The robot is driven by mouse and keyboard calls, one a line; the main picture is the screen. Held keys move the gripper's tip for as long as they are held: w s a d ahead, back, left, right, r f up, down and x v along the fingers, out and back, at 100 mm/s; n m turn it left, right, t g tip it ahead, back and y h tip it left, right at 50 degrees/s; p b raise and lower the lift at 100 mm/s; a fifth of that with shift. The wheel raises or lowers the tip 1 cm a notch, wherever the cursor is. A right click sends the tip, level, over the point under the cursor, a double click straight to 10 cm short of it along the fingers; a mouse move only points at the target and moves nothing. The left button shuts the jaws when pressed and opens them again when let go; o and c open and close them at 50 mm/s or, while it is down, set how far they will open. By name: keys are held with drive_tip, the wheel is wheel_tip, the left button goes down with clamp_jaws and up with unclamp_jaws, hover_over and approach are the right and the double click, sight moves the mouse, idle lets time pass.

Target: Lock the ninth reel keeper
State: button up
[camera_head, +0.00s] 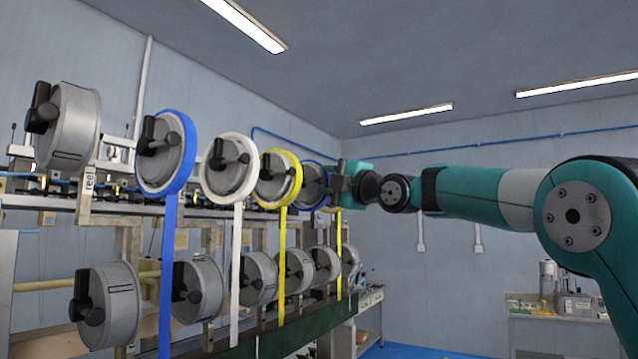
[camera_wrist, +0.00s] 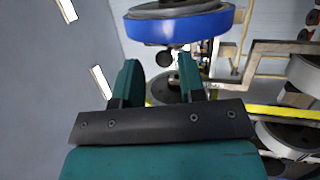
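My gripper (camera_head: 336,184) is at the far end of the upper row of reels in the head view, beside a dark grey hub with a blue rim (camera_head: 312,184). In the wrist view my gripper (camera_wrist: 159,66) has its two teal fingers apart. A dark hub of a yellow-banded reel (camera_wrist: 172,92) shows between and behind the fingers. A small black knob (camera_wrist: 163,59) shows near the fingertips. I see nothing gripped, and contact cannot be told. Which keeper is the ninth, and its lock position, cannot be told; the arm and gripper hide part of that reel.
Nearer upper reels are a bare grey hub (camera_head: 72,128), a blue reel (camera_head: 167,153), a white reel (camera_head: 230,166) and a yellow reel (camera_head: 278,179), with black keepers. Bands hang down past a lower row of grey hubs (camera_head: 110,300). A blue reel (camera_wrist: 180,25) is close in the wrist view.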

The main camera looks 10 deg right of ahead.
drive_tip(key=shift+b+v, duration=1.1)
drive_tip(key=shift+v, duration=0.1)
drive_tip(key=s+b, duration=0.1)
drive_tip(key=s+d+b, duration=0.2)
drive_tip(key=s, duration=0.1)
drive_tip(key=shift+s+d+r, duration=0.1)
drive_tip(key=shift+d+r, duration=0.05)
drive_tip(key=shift+r, duration=0.1)
drive_tip(key=s+a+f+m+g+h+b, duration=0.1)
drive_tip(key=s+a+f+m+g, duration=0.2)
drive_tip(key=f, duration=0.6)
drive_tip(key=s+a+f+m+g+h+b, duration=0.1)
drive_tip(key=s+a+f+m+g, duration=0.2)
drive_tip(key=f, duration=0.5)
drive_tip(key=s+a+f+m+g+h+b, duration=0.1)
drive_tip(key=s+a+f+m+g, duration=0.2)
drive_tip(key=f, duration=0.6)
drive_tip(key=s+f+m+g+h, duration=0.1)
drive_tip(key=s+f+m+g, duration=0.3)
drive_tip(key=s+f, duration=0.7)
drive_tip(key=s+d+f+m+g+h+b, duration=0.1)
drive_tip(key=s+f+m+g, duration=0.3)
drive_tip(key=s+f, duration=0.8)
drive_tip(key=s+h, duration=0.1)
drive_tip(key=s, duration=0.4)
drive_tip(key=shift+d+g+h, duration=0.3)
drive_tip(key=shift+g, duration=0.1)
